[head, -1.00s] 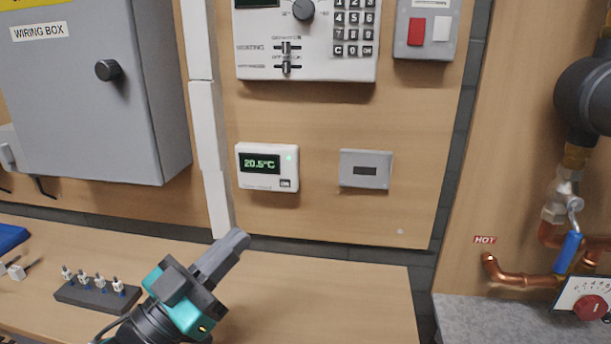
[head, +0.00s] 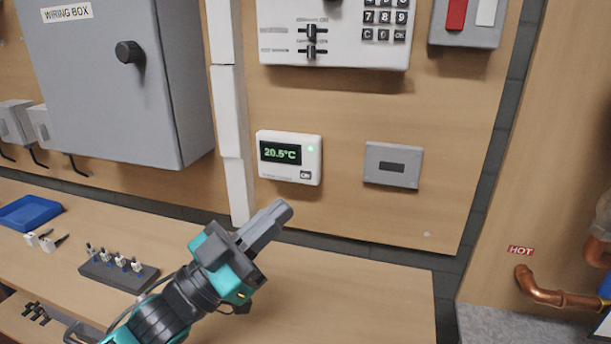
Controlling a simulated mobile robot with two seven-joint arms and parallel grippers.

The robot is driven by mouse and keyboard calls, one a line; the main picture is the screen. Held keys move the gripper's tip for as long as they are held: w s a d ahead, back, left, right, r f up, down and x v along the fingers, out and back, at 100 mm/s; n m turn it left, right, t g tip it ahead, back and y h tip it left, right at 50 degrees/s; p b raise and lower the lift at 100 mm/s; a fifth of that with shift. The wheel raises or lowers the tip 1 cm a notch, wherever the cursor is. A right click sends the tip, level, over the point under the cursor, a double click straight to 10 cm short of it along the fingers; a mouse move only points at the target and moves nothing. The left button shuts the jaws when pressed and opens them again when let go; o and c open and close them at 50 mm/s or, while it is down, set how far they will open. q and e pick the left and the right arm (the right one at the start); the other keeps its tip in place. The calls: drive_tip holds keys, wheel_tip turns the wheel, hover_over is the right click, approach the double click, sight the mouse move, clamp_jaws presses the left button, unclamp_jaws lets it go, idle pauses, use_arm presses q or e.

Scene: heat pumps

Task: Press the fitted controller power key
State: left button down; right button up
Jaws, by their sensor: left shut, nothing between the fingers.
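The fitted controller (head: 289,158) is a small white box on the wooden wall panel. Its dark display reads 20.5°C and a green light glows at its upper right. My left gripper (head: 282,211) is shut and empty. It points up and to the right, and appears just below the controller in the head view, apart from the key. My right gripper is not in view.
A grey plate (head: 393,165) with a dark slot is on the panel to the right. A white keypad unit (head: 335,55) is above. The grey wiring box (head: 110,95) stands at left. A black rack (head: 118,272) with small parts and a blue tray (head: 32,212) lie on the bench.

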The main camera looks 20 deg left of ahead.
sight(306, 175)
use_arm(q)
drive_tip(key=w+b, duration=0.1)
drive_tip(key=w, duration=0.7)
drive_tip(key=shift+d, duration=0.15)
drive_tip(key=shift+w, duration=0.15)
idle(1.7)
drive_tip(key=shift+w, duration=0.25)
drive_tip(key=shift+w, duration=0.3)
idle(0.7)
drive_tip(key=shift+s, duration=0.15)
drive_tip(key=shift+s+p, duration=0.4)
drive_tip(key=shift+s, duration=0.2)
